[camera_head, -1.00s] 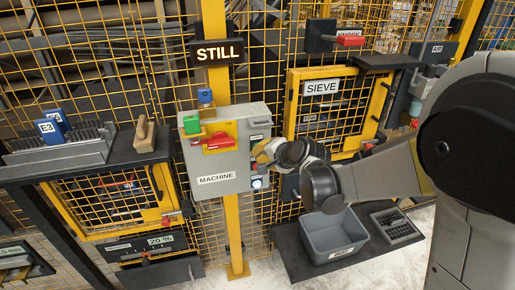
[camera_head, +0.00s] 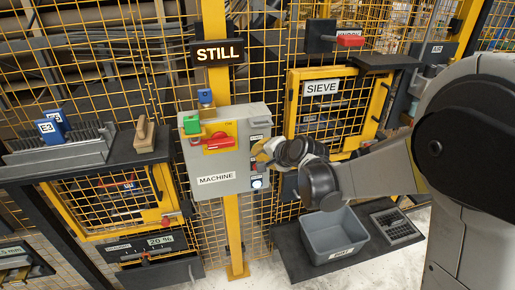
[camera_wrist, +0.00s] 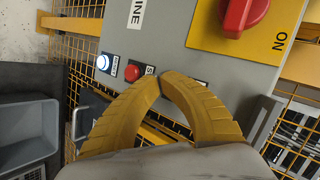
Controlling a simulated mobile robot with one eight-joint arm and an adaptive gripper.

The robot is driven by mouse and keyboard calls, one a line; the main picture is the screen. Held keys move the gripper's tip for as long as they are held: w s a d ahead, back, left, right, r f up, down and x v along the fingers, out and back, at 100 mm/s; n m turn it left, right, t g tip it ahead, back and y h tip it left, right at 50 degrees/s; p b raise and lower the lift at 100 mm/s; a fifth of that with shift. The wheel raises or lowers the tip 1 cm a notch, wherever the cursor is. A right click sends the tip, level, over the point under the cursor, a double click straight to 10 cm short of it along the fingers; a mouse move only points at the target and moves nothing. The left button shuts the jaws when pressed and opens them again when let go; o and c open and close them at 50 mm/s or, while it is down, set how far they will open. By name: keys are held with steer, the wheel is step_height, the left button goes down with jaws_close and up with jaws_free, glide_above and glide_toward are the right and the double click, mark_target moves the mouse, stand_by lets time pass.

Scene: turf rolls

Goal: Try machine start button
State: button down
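The grey machine box (camera_head: 222,150), labelled MACHINE, hangs on a yellow post. It has a red rotary switch (camera_head: 219,141) on a yellow plate, which also shows in the wrist view (camera_wrist: 240,14). In the wrist view, a lit white lamp (camera_wrist: 103,62) and a red button (camera_wrist: 134,71) sit on the box face. My gripper (camera_wrist: 161,78) is shut and empty, its yellow fingertips together just beside the red button, in front of the box face. The fingers hide part of the face and labels there; no start button shows clearly. I cannot tell whether the tips touch.
A sign above the box reads STILL (camera_head: 217,53). A SIEVE door (camera_head: 322,100) stands to the right. A grey bin (camera_head: 334,235) sits below right. Yellow mesh lies behind.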

stand_by(0.5)
steer(key=shift+s+d, duration=0.25)
steer(key=shift+s, duration=0.45)
steer(key=shift+s+d, duration=0.25)
steer(key=shift+s, duration=0.55)
steer(key=shift+s+d, duration=0.2)
steer(key=shift+s, duration=0.65)
steer(key=shift+s+d, duration=0.25)
steer(key=shift+s, duration=0.55)
